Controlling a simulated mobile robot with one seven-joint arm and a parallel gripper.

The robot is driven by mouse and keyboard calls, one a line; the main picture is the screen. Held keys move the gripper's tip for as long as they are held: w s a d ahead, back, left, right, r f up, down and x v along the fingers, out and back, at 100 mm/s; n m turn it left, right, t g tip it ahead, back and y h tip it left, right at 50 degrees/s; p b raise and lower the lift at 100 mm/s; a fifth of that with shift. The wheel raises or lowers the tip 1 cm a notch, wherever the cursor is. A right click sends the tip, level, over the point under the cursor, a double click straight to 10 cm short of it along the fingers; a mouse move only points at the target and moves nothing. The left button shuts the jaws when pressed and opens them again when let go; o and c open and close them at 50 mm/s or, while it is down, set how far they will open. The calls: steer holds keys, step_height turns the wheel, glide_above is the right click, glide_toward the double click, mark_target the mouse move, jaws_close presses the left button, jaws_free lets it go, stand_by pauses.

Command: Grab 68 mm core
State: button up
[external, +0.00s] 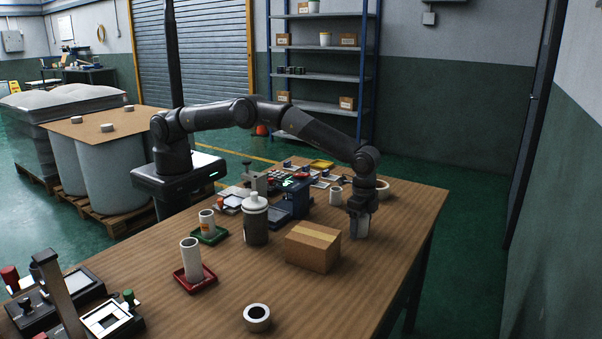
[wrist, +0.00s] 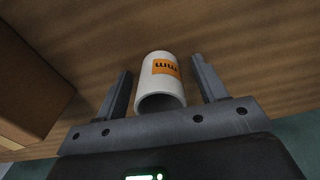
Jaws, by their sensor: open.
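A white hollow core (wrist: 160,98) with an orange label lies between the fingers of my gripper in the wrist view. The label shows "mm" upside down; no number can be read. My gripper (wrist: 161,68) is open, with one finger on each side of the core and a visible gap on both sides. In the external view my gripper (external: 360,224) points down at the table's right part, beside a cardboard box. The core between the fingers is not clearly visible there. Other white cores stand on a red tray (external: 192,258) and a green tray (external: 207,221).
The cardboard box (external: 313,247) stands close left of my gripper; it also shows in the wrist view (wrist: 30,90). A white-lidded canister (external: 255,220) and a blue device (external: 292,197) stand further left. The table's front right is clear.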

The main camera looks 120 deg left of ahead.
steer(key=c, duration=1.1)
steer(key=shift+o, duration=0.2)
